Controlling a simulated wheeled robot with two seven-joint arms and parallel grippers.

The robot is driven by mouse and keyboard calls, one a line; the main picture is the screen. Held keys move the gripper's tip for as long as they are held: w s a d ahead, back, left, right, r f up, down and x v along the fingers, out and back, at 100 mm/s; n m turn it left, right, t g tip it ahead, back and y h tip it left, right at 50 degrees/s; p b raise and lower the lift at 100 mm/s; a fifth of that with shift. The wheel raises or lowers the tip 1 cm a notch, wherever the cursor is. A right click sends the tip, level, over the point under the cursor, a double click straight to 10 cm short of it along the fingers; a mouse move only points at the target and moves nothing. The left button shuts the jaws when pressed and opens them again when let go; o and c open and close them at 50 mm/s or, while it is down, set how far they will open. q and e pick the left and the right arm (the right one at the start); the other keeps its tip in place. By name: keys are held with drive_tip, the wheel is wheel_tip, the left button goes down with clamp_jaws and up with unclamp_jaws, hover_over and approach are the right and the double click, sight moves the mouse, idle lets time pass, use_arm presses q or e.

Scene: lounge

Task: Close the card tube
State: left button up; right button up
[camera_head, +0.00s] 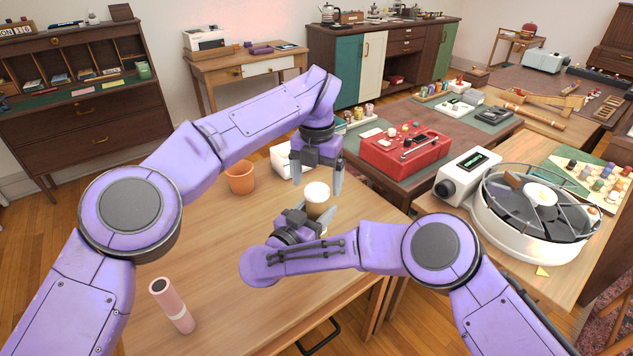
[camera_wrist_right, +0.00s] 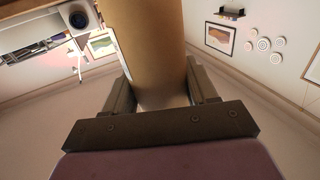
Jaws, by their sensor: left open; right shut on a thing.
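The card tube (camera_head: 317,192) stands about upright over the wooden table in the head view, with a pale round top end facing up. My right gripper (camera_head: 314,213) is shut on it from the near side. In the right wrist view the brown tube (camera_wrist_right: 152,45) runs up between the two fingers (camera_wrist_right: 160,92). My left gripper (camera_head: 318,178) points down just above the tube, with its fingers apart on either side of the top. I cannot tell whether the pale top is a cap or the open end. The lower part of the tube is hidden.
A pink cylinder with a pale band (camera_head: 174,308) stands at the table's near left. A red box (camera_head: 405,152) sits beyond, at right.

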use_arm(q)
wheel_tip(320, 180, up, 6)
drive_tip(key=shift+r, duration=0.15)
drive_tip(key=shift+s, duration=0.1)
use_arm(e)
drive_tip(key=o, duration=1.6)
